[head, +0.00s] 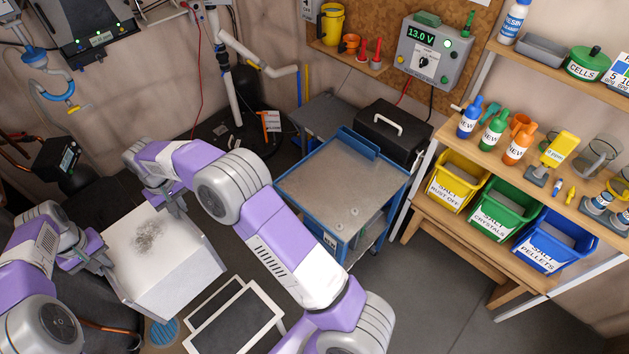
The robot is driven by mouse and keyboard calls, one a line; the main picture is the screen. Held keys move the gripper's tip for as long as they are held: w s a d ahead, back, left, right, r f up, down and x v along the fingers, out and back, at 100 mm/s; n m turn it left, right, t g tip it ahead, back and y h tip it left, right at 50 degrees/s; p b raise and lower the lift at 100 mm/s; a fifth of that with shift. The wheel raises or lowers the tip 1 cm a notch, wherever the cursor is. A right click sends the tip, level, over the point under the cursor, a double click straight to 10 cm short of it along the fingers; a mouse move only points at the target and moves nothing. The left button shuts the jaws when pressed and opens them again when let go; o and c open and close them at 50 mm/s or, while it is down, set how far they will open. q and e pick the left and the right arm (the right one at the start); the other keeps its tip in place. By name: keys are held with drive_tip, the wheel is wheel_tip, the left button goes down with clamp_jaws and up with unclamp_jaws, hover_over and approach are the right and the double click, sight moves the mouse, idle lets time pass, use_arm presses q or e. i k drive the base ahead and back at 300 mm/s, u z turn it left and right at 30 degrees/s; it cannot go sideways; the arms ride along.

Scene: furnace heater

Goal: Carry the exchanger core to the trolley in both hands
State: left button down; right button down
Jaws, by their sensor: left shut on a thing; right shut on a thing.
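The exchanger core (181,273), a white box with a grey dusty patch on its top, is at the lower left. My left gripper (97,258) is shut on its left edge. My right gripper (178,205) is shut on its far edge, partly hidden by my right arm. I cannot tell whether the core is clear of what lies beneath it. The blue trolley (316,203) with a bare grey top stands to the right of the core, beyond my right arm. A few small round marks or bits lie on its top.
A framed dark panel (235,325) lies in front of the core. A black toolbox (392,133) stands behind the trolley. A bench with yellow, green and blue bins (505,212) is at the right. Grey floor (445,290) is clear in front of the trolley.

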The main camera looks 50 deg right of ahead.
sight(333, 179)
drive_tip(key=u, duration=2.65)
drive_tip(key=k, duration=2.15)
drive_tip(key=z, duration=1.7)
